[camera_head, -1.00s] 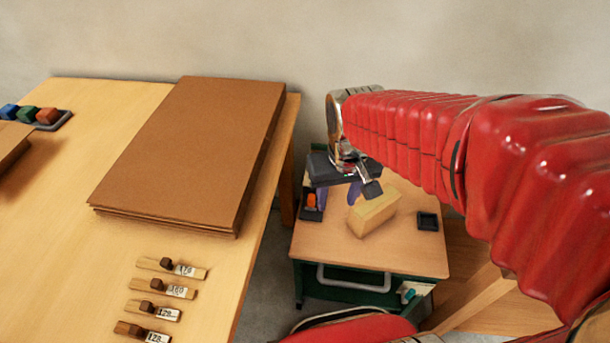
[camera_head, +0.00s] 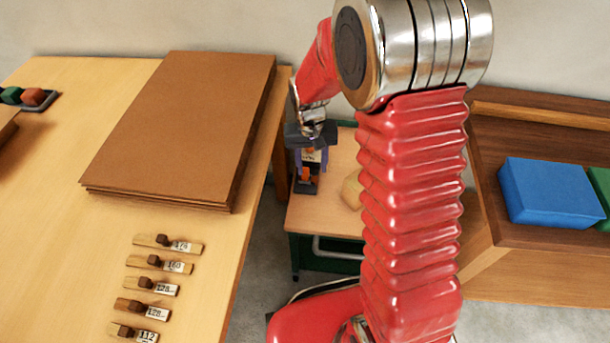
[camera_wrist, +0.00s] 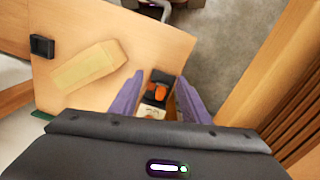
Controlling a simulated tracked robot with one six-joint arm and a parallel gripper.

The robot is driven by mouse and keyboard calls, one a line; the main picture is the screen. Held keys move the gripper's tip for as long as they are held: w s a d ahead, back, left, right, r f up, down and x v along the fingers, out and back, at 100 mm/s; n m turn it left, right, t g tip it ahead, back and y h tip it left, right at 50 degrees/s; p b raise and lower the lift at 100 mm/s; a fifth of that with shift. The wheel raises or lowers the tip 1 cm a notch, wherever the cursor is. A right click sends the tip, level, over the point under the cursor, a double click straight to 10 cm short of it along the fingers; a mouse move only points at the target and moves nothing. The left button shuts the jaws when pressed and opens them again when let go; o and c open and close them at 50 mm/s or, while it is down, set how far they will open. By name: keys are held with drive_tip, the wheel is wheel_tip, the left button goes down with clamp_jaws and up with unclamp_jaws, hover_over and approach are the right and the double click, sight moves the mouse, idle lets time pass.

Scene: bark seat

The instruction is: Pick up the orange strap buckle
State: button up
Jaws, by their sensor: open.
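The orange strap buckle (camera_head: 306,174) sits in a small black tray (camera_head: 305,188) at the left side of the small cart top. In the wrist view the orange buckle (camera_wrist: 160,91) appears between the purple fingers. My gripper (camera_head: 311,155) is open, pointing down over the tray area, and it also shows in the wrist view (camera_wrist: 158,98). Nothing is held. A pale, labelled piece (camera_wrist: 152,113) shows closer to my palm, partly hidden by it. The remaining height between fingertips and buckle is hard to tell.
A tan block (camera_head: 352,190) lies on the cart top (camera_head: 330,215), right of the tray, partly behind my arm. A small black holder (camera_wrist: 42,46) sits at a cart corner. The workbench (camera_head: 60,200) with brown sheets (camera_head: 185,130) stands left; a shelf with a blue box (camera_head: 550,190) stands right.

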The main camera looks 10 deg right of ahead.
sight(305, 170)
drive_tip(key=w+f+m+t, duration=0.1)
drive_tip(key=w+f+m, duration=0.1)
drive_tip(key=w, duration=0.7)
drive_tip(key=shift+f+t, duration=0.3)
drive_tip(key=shift+f, duration=0.2)
drive_tip(key=shift+a, duration=0.1)
drive_tip(key=shift+w+d+f, duration=0.1)
drive_tip(key=shift+w+f, duration=0.05)
drive_tip(key=shift+f, duration=1.25)
drive_tip(key=shift+w+d+f, duration=0.1)
drive_tip(key=shift+w+f, duration=0.05)
drive_tip(key=shift+f, duration=1.3)
drive_tip(key=shift+w+f, duration=0.15)
drive_tip(key=shift+f, duration=1.25)
drive_tip(key=shift+f, duration=0.1)
drive_tip(key=shift+w+d+f, duration=0.1)
drive_tip(key=shift+w+f, duration=0.05)
drive_tip(key=shift+f, duration=1.1)
drive_tip(key=shift+w+d+f, duration=0.1)
drive_tip(key=shift+w+f, duration=0.05)
drive_tip(key=shift+f, duration=1.1)
drive_tip(key=shift+c, duration=0.7)
clamp_jaws()
